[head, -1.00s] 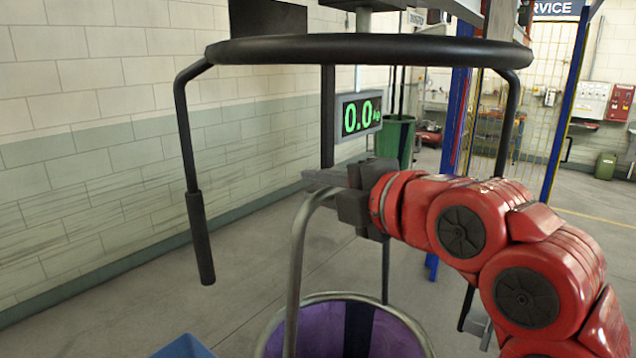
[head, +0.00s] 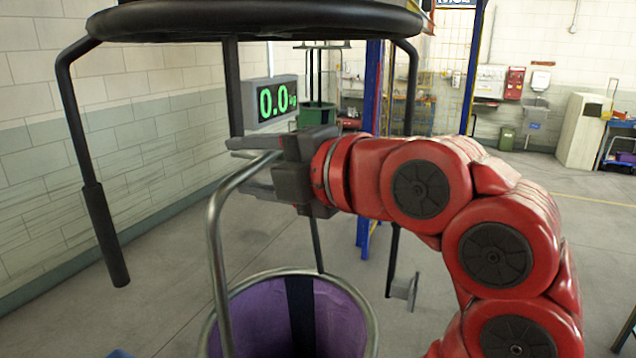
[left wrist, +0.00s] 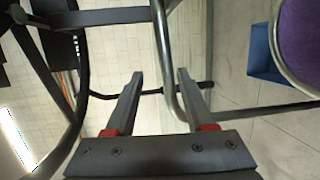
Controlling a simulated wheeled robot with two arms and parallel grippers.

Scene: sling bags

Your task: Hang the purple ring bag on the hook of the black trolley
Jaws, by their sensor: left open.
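The purple ring bag (head: 262,322) shows at the bottom of the head view, with a round metal rim and a tall metal handle (head: 216,255). My left gripper (head: 250,170) is open at the top of the handle, and its fingers lie on either side of the tube. In the left wrist view the handle tube (left wrist: 165,60) runs between the spread fingers (left wrist: 160,85), nearer the right one. The black trolley (head: 255,22) has a thick ring overhead with black rods hanging from it. I cannot tell which part is its hook. My right gripper is out of view.
A scale display (head: 274,101) reading 0.0 hangs behind the ring. A blue post (head: 370,150) and a green bin (head: 318,115) stand farther back. A blue box (left wrist: 265,60) lies near the bag. Bare floor (head: 500,240) is open at right.

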